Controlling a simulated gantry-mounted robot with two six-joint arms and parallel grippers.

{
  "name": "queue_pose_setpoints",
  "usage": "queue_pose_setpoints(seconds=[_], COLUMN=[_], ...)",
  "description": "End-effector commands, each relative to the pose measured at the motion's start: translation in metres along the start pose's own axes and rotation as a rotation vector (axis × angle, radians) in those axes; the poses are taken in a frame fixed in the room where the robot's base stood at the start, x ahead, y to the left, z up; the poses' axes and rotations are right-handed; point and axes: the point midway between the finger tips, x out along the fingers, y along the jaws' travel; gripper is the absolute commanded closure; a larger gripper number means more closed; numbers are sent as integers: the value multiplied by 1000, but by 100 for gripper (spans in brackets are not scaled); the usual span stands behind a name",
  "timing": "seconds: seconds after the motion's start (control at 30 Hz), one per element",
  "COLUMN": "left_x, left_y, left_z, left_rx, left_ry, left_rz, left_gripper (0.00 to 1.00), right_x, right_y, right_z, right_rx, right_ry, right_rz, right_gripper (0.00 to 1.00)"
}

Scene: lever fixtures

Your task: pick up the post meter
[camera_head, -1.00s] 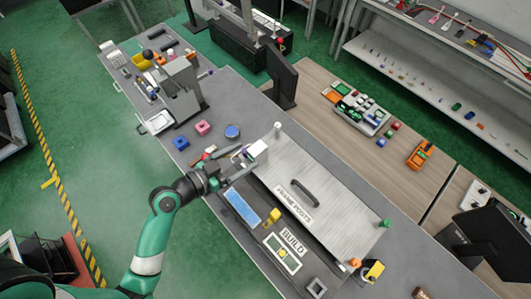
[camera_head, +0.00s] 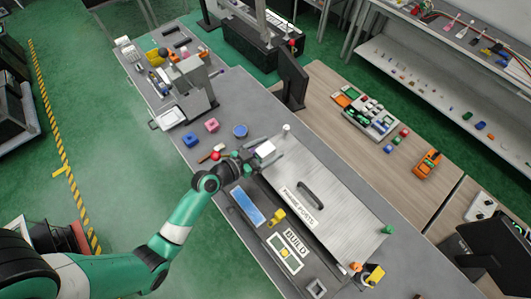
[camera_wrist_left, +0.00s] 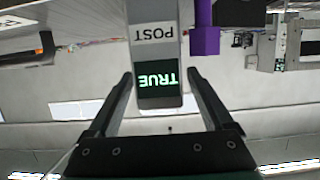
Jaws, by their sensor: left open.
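The post meter (camera_head: 266,148) shows in the head view as a pale block near the upper left corner of the plate marked FRAME POSTS. In the left wrist view the post meter (camera_wrist_left: 158,58) hangs upside down in the picture, with a POST label and a green lit TRUE on a dark display. My left gripper (camera_head: 263,151) is open, with its fingers around the meter. In the left wrist view the fingers of my left gripper (camera_wrist_left: 158,77) stand on either side of it with gaps showing. My right gripper is not in view.
A purple block (camera_wrist_left: 205,32) shows beside the meter in the left wrist view. The metal FRAME POSTS plate (camera_head: 335,215) has a dark handle (camera_head: 311,194). A blue tray (camera_head: 248,207), a BUILD board (camera_head: 285,252) and a blue disc (camera_head: 240,130) are nearby.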

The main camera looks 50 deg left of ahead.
Motion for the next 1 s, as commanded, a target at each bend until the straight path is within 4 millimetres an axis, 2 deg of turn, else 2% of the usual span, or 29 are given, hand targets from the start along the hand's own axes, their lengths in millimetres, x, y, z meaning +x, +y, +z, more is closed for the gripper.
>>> queue_pose_setpoints(seconds=[0.13, 0.37, 0.83, 1.0], left_x=[19, 21, 21, 21], left_y=[0, 0, 0, 0], left_z=[-1, 0, 0, 0], left_rx=[0, 0, 0, 0], left_ry=[1, 1, 0, 0], left_rz=[1, 0, 0, 0], left_gripper=[15, 15, 98, 100], right_x=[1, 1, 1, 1], right_y=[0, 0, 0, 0], right_z=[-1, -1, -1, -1], right_rx=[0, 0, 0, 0], right_ry=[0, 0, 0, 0], right_rz=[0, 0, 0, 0], right_gripper=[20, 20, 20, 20])
